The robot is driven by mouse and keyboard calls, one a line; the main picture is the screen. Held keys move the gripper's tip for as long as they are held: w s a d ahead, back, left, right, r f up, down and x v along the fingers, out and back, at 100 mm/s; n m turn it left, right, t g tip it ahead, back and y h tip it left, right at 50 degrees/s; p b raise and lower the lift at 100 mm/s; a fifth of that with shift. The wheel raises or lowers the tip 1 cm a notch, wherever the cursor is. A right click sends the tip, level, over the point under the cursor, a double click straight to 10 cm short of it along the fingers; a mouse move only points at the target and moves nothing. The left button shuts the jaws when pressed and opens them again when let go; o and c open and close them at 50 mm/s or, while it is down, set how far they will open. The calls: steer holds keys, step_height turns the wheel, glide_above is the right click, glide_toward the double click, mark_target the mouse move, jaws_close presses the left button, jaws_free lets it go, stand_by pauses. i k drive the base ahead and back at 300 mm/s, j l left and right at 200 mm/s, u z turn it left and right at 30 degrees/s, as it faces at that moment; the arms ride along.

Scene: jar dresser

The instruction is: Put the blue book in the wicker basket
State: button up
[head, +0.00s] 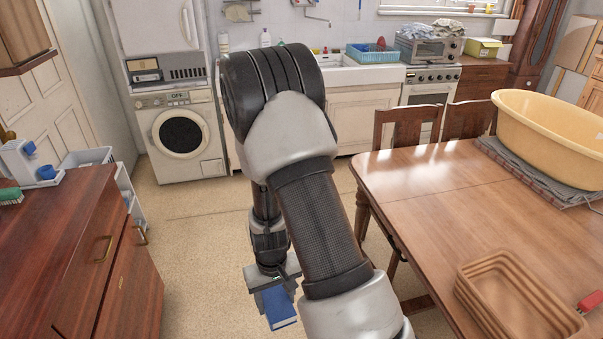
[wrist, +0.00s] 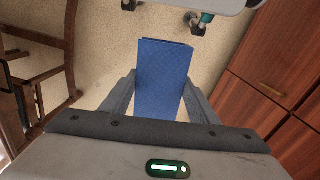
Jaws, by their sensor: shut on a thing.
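The blue book (head: 279,309) hangs below my gripper (head: 272,282) in the head view, over the floor between the dresser and the table. In the wrist view the blue book (wrist: 163,78) lies between the two fingers of my gripper (wrist: 158,98), which is shut on it. The wicker basket (head: 518,296) is a tan, rectangular, stepped-looking tray on the wooden table at the lower right. The part of the basket that shows looks empty. My gripper is well to the left of the basket, apart from it.
The wooden table (head: 440,190) fills the right side, with a large yellow tub (head: 550,135) on a folded cloth and a red object (head: 590,300) beside the basket. Chairs (head: 410,125) stand at its far edge. A brown dresser (head: 60,235) is at left. Open floor (head: 195,230) lies between.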

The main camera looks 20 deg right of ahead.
mark_target(491, 298)
steer(key=i+z, duration=0.35)
steer(key=i+j+z, duration=0.2)
steer(key=z, duration=0.2)
steer(key=i+z, duration=0.1)
steer(key=z, duration=1.45)
